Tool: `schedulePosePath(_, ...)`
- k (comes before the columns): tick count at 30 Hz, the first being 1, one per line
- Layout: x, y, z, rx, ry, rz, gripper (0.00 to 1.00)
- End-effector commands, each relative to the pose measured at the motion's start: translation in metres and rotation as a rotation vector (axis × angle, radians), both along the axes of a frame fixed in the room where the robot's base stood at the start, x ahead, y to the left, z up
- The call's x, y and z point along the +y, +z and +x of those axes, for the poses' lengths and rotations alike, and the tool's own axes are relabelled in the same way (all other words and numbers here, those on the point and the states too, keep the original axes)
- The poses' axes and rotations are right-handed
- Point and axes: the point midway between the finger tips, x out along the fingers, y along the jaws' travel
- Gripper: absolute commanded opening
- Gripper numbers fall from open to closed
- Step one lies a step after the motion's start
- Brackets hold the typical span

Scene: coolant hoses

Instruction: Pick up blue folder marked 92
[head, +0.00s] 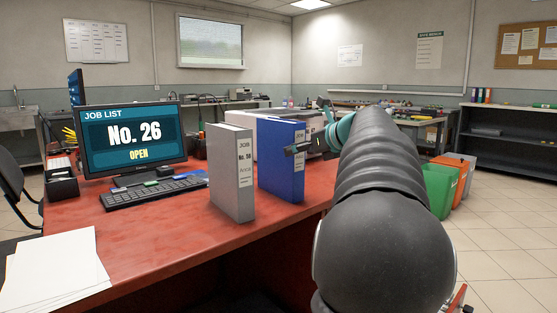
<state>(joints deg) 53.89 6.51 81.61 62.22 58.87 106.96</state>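A blue folder (278,165) stands upright on the red desk (160,222), with its white-labelled spine turned to the right. The top of the label shows "JOB", but my gripper covers the number, so I cannot read it. My gripper (301,147) is at the spine, at about mid-height. A dark finger overlaps the folder's right edge in the picture. I cannot tell whether it touches the folder or how far apart the fingers are. My own arm hides part of the gripper.
A grey folder (230,172) marked JOB stands upright left of the blue one. A monitor (130,139) reading "No. 26 OPEN", a keyboard (150,192) and paper sheets (55,268) are farther left. Green (439,190) and orange (462,175) bins stand on the floor at right.

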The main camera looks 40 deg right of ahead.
Motion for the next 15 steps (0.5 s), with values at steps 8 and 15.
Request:
schedulePosePath(8,0.003,-0.006,0.015,0.001,0.002,0.000,0.76)
schedulePosePath(15,0.008,-0.017,0.046,0.002,0.003,0.000,0.76)
